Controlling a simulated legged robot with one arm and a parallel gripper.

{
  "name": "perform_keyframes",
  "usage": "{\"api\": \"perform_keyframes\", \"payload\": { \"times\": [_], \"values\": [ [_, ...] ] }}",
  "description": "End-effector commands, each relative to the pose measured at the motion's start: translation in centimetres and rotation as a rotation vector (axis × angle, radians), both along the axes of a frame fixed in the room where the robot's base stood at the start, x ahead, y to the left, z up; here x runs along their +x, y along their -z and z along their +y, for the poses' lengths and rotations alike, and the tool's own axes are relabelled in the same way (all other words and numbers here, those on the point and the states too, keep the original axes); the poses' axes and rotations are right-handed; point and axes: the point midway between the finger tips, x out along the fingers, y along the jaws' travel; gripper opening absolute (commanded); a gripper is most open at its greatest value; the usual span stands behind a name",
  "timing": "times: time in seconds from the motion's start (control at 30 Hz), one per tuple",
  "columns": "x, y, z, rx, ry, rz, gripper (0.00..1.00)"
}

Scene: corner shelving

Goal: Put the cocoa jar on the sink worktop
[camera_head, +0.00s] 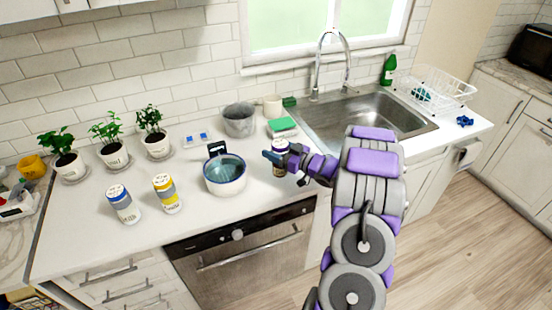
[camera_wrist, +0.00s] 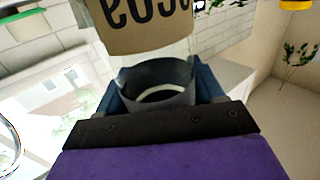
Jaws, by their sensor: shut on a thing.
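The cocoa jar (camera_head: 279,171) is upright at the worktop's front, just right of the blue pot; I cannot tell whether its base touches the surface. My gripper (camera_head: 280,155) is shut on the jar's upper part, and its fingers hide some of it. In the wrist view, the jar's brown label (camera_wrist: 140,25) shows upside down, and its dark round top sits between the blue fingers of my gripper (camera_wrist: 165,95). The sink worktop (camera_head: 245,205) is pale and runs along the wall, with the steel sink (camera_head: 370,118) set into it.
The blue pot (camera_head: 224,183) stands close left of the jar. A blue-lidded jar (camera_head: 123,205), yellow-lidded jar (camera_head: 167,194) and potted plants (camera_head: 114,155) stand left. A dish rack (camera_head: 435,88) is right of the sink.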

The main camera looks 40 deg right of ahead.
Motion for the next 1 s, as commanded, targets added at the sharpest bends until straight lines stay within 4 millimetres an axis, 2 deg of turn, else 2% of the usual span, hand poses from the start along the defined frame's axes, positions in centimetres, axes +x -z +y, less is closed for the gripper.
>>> {"api": "perform_keyframes", "payload": {
  "times": [0.3, 0.6, 0.63, 0.9, 1.0],
  "values": [
    [0.1, 3.5, -0.1, 0.001, 0.002, -0.001, 0.20],
    [0.0, 3.5, -0.1, 0.000, 0.001, 0.000, 0.20],
    [0.0, 3.5, -0.1, 0.000, 0.001, 0.000, 0.68],
    [0.0, 3.6, -0.1, 0.000, 0.001, 0.000, 0.93],
    [0.0, 3.6, -0.1, 0.000, 0.001, 0.000, 0.93]
  ]
}}
